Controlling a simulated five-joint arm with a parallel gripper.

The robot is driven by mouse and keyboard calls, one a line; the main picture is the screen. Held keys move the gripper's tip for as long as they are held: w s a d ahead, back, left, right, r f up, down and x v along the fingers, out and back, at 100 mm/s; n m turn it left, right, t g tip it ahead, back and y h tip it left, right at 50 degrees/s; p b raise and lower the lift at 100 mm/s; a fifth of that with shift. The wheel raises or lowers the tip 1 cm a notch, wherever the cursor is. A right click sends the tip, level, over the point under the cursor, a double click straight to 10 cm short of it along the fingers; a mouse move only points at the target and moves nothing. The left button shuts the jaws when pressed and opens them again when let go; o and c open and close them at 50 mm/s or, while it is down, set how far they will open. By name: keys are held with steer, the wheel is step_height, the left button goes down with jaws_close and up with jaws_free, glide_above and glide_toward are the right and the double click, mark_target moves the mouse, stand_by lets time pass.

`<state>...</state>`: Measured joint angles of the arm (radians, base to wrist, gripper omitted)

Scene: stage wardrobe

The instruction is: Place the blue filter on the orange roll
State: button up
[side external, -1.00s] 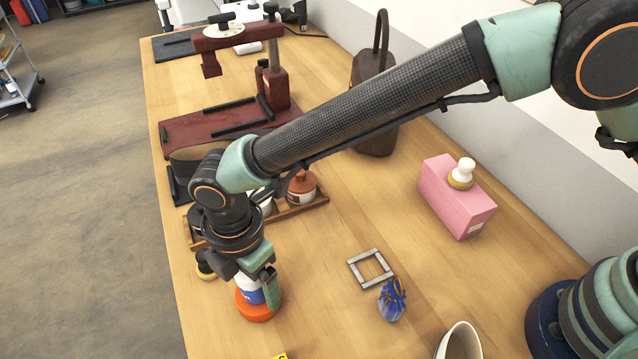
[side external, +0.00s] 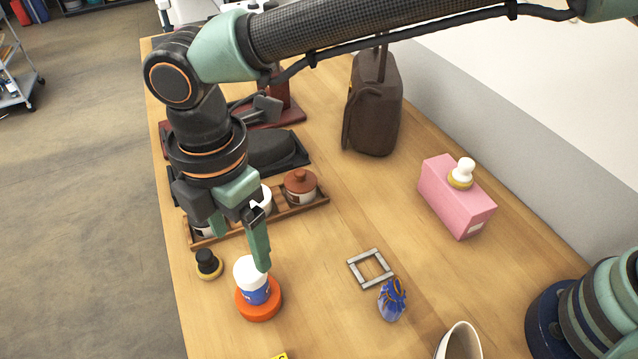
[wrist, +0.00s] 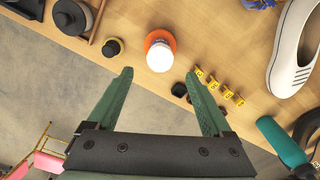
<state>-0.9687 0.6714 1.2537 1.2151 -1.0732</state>
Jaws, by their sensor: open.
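The blue filter, a short cylinder with a blue lower band (side external: 257,294) and a white top, stands upright on the orange roll (side external: 261,310) at the front left of the table. In the wrist view the filter's white top (wrist: 160,57) covers the middle of the orange roll (wrist: 158,34), whose rim shows around it. My gripper (side external: 241,252) is open and empty, above the filter. One finger partly overlaps the filter's top edge in the side view. In the wrist view my gripper (wrist: 160,74) has its fingers spread apart, with nothing between them.
A black-knobbed stamp (side external: 207,264) stands left of the roll. A wooden tray (side external: 305,209) with several jars lies behind. A grey square frame (side external: 370,268), a blue pouch (side external: 392,299) and a pink box (side external: 455,198) are to the right. Yellow numbered markers (wrist: 220,86) lie nearby.

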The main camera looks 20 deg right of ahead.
steer(key=shift+w+d+r, duration=0.1)
steer(key=shift+r, duration=0.25)
steer(key=w+d+r+m+t, duration=0.1)
steer(key=w+d+r+m, duration=0.15)
steer(key=d, duration=0.45)
steer(key=w+d+r+m+y, duration=0.1)
steer(key=w+d+r+m, duration=0.1)
steer(key=d+r+m, duration=0.3)
steer(key=w+d+r+m+t, duration=0.1)
steer(key=w+d+r+m, duration=0.1)
steer(key=d, duration=0.6)
steer(key=s+d+m+t, duration=0.1)
steer(key=s+d+m, duration=0.2)
steer(key=d+m, duration=0.4)
steer(key=s+d+m+t+h, duration=0.1)
steer(key=s+d+m, duration=0.3)
steer(key=d, duration=1.1)
steer(key=m+t, duration=0.1)
steer(key=m, duration=0.2)
steer(key=shift+f+t, duration=0.3)
steer(key=shift+f, duration=0.05)
